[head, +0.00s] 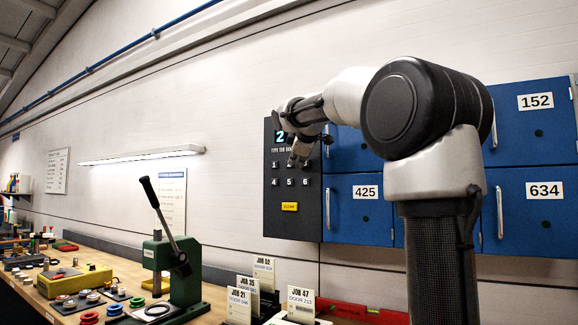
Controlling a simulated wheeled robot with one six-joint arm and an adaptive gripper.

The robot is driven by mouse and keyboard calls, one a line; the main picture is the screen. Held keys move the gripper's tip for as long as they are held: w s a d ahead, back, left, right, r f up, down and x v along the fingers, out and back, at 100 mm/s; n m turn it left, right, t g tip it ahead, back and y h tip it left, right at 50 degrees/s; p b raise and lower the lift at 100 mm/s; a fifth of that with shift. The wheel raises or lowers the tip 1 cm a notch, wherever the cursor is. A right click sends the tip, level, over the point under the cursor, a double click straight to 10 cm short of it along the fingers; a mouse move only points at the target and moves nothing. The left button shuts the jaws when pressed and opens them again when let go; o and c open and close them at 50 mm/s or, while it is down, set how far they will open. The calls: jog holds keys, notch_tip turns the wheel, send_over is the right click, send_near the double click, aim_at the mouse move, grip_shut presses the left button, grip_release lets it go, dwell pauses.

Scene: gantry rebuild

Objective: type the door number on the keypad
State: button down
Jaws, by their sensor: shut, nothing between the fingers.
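The keypad (292,222) is a dark panel on the wall, left of the blue lockers. Its display (281,136) shows a lit 2; anything to the right of that digit is hidden by my arm. Keys 1, 4, 5 and 6 and a yellow key (290,207) show below. My gripper (293,163) is shut and empty, in front of the upper key row, and covers part of it. I cannot tell whether it touches a key. Blue doors carry the numbers 152 (536,101), 425 (366,192) and 634 (544,190).
A wooden workbench (128,272) runs along the wall at left with a green lever press (172,260). Job cards (240,305) marked JOB 21, 35, 47 and 52 stand below the keypad. A red level (345,310) lies behind them.

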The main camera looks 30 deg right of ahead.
jog(key=shift+w+d, duration=0.2)
jog(key=shift+d, duration=0.1)
jog(key=shift+w+d, duration=0.2)
jog(key=shift+d, duration=0.15)
dwell(0.7)
dwell(0.3)
jog(key=shift+s+a, duration=0.4)
jog(key=shift+a, duration=0.35)
jog(key=s+a, duration=0.1)
jog(key=a, duration=0.1)
jog(key=s+a, duration=0.1)
jog(key=a, duration=0.1)
jog(key=shift+s, duration=0.4)
dwell(1.0)
